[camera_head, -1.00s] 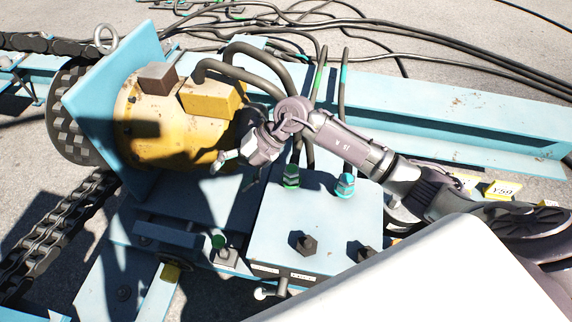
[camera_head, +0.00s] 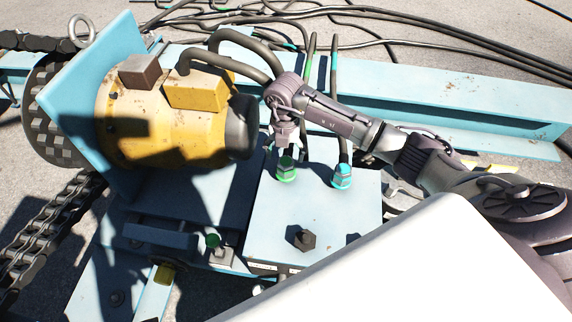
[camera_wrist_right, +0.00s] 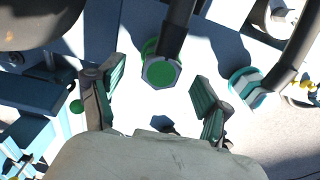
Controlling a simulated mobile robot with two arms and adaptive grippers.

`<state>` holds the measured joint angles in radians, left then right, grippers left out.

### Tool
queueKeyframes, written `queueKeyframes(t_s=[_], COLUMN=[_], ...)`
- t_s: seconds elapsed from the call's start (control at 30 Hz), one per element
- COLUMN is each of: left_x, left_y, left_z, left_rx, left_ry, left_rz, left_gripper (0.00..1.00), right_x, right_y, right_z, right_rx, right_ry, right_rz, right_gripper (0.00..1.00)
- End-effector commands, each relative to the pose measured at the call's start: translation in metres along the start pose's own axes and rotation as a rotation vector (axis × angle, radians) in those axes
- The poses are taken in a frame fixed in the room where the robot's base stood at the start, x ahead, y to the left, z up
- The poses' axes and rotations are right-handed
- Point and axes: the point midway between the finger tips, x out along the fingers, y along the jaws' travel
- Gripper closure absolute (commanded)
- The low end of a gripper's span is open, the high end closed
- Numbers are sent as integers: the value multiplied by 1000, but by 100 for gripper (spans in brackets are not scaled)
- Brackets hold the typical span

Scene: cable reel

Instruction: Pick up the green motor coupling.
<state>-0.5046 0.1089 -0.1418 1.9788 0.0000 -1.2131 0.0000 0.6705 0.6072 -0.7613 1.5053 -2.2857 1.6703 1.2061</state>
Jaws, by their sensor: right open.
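The green motor coupling (camera_head: 286,172) is a hex-shaped fitting standing on the light blue box (camera_head: 320,215), at its back left. In the right wrist view the coupling (camera_wrist_right: 160,73) shows a green round face inside a grey hex rim, with a dark cable at its upper side. My right gripper (camera_head: 285,143) points down just above the coupling in the head view. In the right wrist view my right gripper (camera_wrist_right: 156,80) is open, with one finger left and one finger right of the coupling, apart from it. My left gripper is out of view.
A blue-ringed coupling (camera_head: 342,176) with its cable stands just right of the green one. The yellow motor (camera_head: 150,120) is to the left. A bolt (camera_head: 301,239) sits in front on the box. A smaller green cap (camera_head: 212,240) is at lower left.

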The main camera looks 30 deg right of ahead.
Motion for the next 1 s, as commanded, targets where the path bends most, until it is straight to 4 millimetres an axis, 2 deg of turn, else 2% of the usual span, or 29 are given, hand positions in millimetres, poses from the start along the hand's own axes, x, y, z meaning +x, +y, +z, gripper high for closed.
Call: queueKeyframes(t_s=[0.3, 0.63, 1.0], left_x=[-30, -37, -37], left_y=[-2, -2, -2], left_z=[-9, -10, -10], left_rx=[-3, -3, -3], left_ry=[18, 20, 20], left_rz=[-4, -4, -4], left_gripper=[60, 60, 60], right_x=[45, 50, 50], right_y=[-3, -3, -3], right_z=[-2, -1, -1], right_rx=[1, -1, -1], right_ry=[3, 0, 1], right_rz=[-1, 1, 1], right_gripper=[23, 23, 85])
